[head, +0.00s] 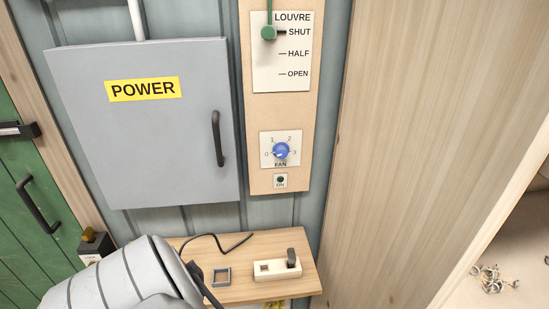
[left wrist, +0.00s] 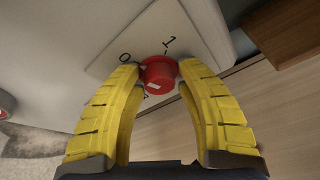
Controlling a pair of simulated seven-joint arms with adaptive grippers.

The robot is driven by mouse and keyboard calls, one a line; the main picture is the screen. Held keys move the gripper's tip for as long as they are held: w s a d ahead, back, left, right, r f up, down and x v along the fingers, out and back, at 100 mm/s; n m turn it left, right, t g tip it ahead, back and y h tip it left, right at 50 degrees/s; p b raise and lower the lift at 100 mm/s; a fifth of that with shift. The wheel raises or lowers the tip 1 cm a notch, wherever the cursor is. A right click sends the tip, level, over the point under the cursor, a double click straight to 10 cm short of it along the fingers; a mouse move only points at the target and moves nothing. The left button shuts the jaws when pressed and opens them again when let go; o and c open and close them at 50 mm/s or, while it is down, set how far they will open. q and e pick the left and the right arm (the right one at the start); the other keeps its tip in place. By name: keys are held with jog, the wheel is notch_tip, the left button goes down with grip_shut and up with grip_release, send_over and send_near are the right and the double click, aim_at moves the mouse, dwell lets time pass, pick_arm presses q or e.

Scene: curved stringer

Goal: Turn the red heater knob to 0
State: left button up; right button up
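The red heater knob (left wrist: 158,74) shows in the left wrist view on a pale plate (left wrist: 112,38) marked 0 and 1. A short white mark on the knob faces the lower left of that picture, away from both the 0 and the 1. Another mark at the plate's lower edge is partly hidden. My left gripper (left wrist: 161,68) has its yellow fingers on either side of the knob, with the tips against its sides and the knob filling the gap. The heater knob does not show in the head view. My right gripper is in neither view.
The head view shows a grey POWER cabinet (head: 150,150), a LOUVRE panel (head: 280,75) with its green handle at SHUT, and a blue FAN knob (head: 281,150). A wooden shelf (head: 245,290) holds a white block (head: 270,268). A wooden wall (head: 420,130) stands at right.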

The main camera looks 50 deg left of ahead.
pick_arm(q)
jog(key=o, duration=0.3)
jog(key=shift+d+f, duration=0.1)
jog(key=shift+d, duration=0.1)
jog(key=shift+s, duration=0.1)
jog(key=shift+v, duration=5.95)
jog(key=shift+f, duration=0.1)
jog(key=s+d+f+n+g+h, duration=0.1)
jog(key=s+f+n+g+h, duration=0.25)
jog(key=s+f+g, duration=0.75)
jog(key=s+d+f+n+h, duration=0.2)
jog(key=s+d+f+n, duration=0.1)
jog(key=s+d, duration=0.1)
jog(key=s+d+f+n+h, duration=0.3)
jog(key=s+f, duration=0.1)
jog(key=s, duration=0.3)
jog(key=s+d+f+n+h, duration=0.2)
jog(key=s+d+f+n, duration=0.1)
jog(key=s+d+f, duration=0.1)
jog(key=shift+s+d+f+h, duration=0.25)
jog(key=shift+s+d+h, duration=0.15)
jog(key=shift+s, duration=0.35)
